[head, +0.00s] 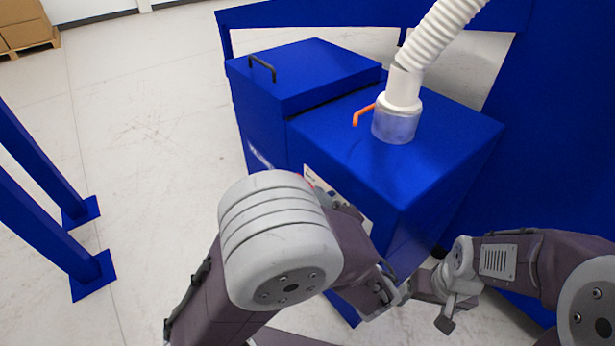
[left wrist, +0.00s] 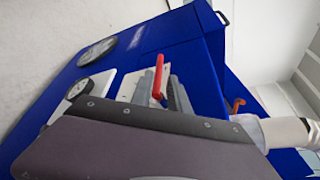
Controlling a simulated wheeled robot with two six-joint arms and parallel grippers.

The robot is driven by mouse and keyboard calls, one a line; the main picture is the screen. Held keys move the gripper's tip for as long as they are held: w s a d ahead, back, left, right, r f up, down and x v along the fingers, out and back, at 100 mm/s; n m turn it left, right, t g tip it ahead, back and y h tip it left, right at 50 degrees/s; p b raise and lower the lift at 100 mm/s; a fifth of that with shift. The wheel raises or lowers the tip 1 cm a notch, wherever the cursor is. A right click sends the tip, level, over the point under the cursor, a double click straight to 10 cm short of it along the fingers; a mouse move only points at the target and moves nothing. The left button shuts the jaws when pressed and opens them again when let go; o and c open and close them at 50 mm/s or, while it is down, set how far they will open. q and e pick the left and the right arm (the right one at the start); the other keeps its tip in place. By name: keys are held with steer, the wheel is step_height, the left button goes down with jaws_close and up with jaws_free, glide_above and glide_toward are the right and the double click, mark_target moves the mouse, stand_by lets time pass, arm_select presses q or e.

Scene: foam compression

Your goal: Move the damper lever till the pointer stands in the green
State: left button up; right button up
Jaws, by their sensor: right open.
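In the left wrist view a red lever (left wrist: 158,78) stands out from a pale panel on the blue machine. Grey finger-like parts of my left gripper (left wrist: 160,95) lie on both sides of it; whether they touch it I cannot tell. A smaller round dial (left wrist: 77,90) and a larger one (left wrist: 97,50) sit beside it, their pointers and any green zone too small to read. An orange handle (head: 363,115) sticks out beside the clear pipe collar in the head view. My right gripper (head: 445,303) is open and empty, low at the right.
The blue machine (head: 455,135) has a lidded box (head: 320,70) with a black handle at its left. A white corrugated hose (head: 440,30) rises from its top. Blue posts (head: 45,220) stand at the left. The floor (head: 140,110) between posts and machine is clear.

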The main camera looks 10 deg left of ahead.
arm_select(q)
steer(key=b+x, duration=0.2)
steer(key=x, duration=0.5)
steer(key=shift+w+a+f, duration=0.2)
steer(key=shift+w+a, duration=0.05)
steer(key=shift+a, duration=0.1)
steer(key=shift+w+a, duration=0.15)
steer(key=shift+w, duration=0.15)
steer(key=shift+c, duration=0.3)
jaws_close()
stand_by(0.4)
